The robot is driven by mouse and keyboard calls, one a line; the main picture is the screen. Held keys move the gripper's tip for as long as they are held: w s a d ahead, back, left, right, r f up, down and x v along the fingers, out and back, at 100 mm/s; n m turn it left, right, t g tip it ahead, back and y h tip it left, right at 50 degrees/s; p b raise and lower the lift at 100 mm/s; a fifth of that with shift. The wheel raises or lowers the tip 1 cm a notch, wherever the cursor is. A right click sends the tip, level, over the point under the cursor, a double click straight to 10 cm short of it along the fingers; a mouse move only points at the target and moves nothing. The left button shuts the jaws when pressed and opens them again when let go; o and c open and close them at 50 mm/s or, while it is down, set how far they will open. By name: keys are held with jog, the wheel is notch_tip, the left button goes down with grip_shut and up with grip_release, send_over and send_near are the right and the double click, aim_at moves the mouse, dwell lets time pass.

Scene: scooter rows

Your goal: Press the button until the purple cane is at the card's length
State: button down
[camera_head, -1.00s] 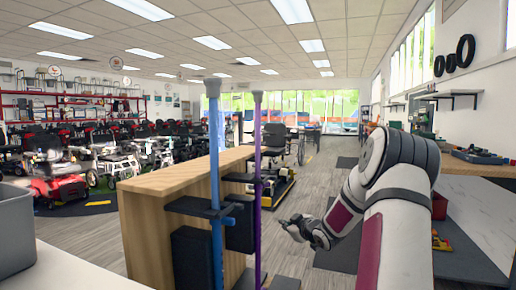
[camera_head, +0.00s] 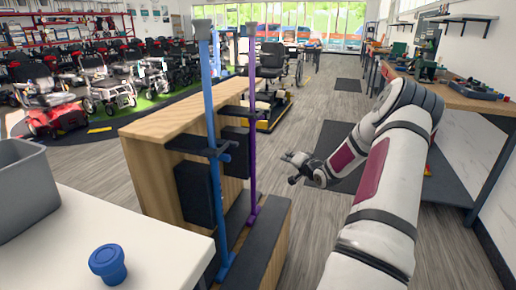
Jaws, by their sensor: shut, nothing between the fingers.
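The purple cane (camera_head: 252,130) stands upright in a black holder on the right side of a wooden stand (camera_head: 148,165). A blue cane (camera_head: 211,120) with a grey top stands nearer, to its left. Both feet reach the stand's low base. My gripper (camera_head: 288,168) is shut and empty, out to the right of the purple cane and apart from it. I cannot make out the button or the card in this view.
A white table (camera_head: 130,235) at front left bears a grey bin (camera_head: 22,190) and a blue round object (camera_head: 108,264). A wheelchair (camera_head: 275,65) stands behind the canes. A workbench (camera_head: 460,95) runs along the right wall. The floor between is open.

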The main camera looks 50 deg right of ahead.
aim_at(256, 153)
jog(key=shift+s+m, duration=0.15)
jog(key=shift+m, duration=0.45)
jog(key=w+a+b, duration=0.3)
jog(key=w, duration=0.5)
jog(key=shift+w+b, duration=0.15)
jog(key=shift+b, duration=0.2)
dwell(1.2)
jog(key=shift+w+a, duration=0.2)
jog(key=shift+w, duration=0.15)
jog(key=shift+w+a, duration=0.4)
jog(key=shift+w, duration=0.4)
dwell(1.2)
jog(key=shift+s, duration=0.1)
